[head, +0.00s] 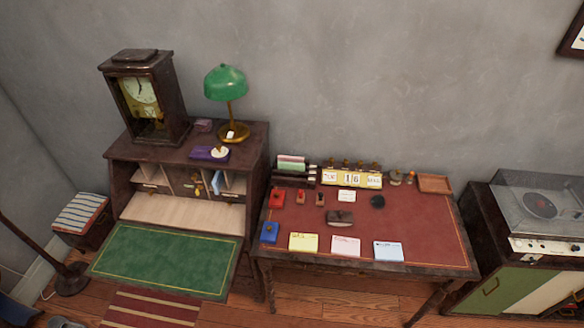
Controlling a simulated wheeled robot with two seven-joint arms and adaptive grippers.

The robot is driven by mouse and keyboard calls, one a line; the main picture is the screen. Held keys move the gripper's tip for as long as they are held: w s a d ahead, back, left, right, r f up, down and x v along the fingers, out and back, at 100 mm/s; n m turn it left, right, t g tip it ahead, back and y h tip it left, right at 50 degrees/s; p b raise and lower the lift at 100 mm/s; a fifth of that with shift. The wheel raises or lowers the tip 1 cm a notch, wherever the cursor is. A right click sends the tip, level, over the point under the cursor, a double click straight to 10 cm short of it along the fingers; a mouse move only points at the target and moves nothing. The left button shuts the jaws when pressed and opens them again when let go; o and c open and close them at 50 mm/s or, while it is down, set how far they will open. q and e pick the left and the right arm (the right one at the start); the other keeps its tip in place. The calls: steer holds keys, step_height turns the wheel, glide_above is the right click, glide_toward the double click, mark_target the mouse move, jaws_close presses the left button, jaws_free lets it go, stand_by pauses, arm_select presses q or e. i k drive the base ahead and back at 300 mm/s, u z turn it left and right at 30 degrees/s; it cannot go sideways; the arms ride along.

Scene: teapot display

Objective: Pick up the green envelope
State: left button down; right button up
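A pale green, envelope-like piece (291,160) stands upright at the back left of the red-topped desk (400,225). It sits in or behind a dark holder with light slips (292,172), and its lower part is hidden. It is too small to tell for sure whether it is an envelope. Along the desk's front edge lie a yellow (303,242), a pink (345,246) and a light blue (388,251) paper or envelope. Neither of my grippers shows in the head view.
A calendar block (351,179), a wooden tray (434,184), a brown blotter-like piece (340,217) and small red and blue boxes stand on the desk. At left is a bureau with a green lamp (226,83), a clock (143,95) and a green leaf (165,260). A record player (540,205) stands right.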

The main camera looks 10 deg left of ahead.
mark_target(281, 165)
steer(key=z, duration=0.7)
steer(key=i, duration=0.8)
steer(key=z, duration=0.35)
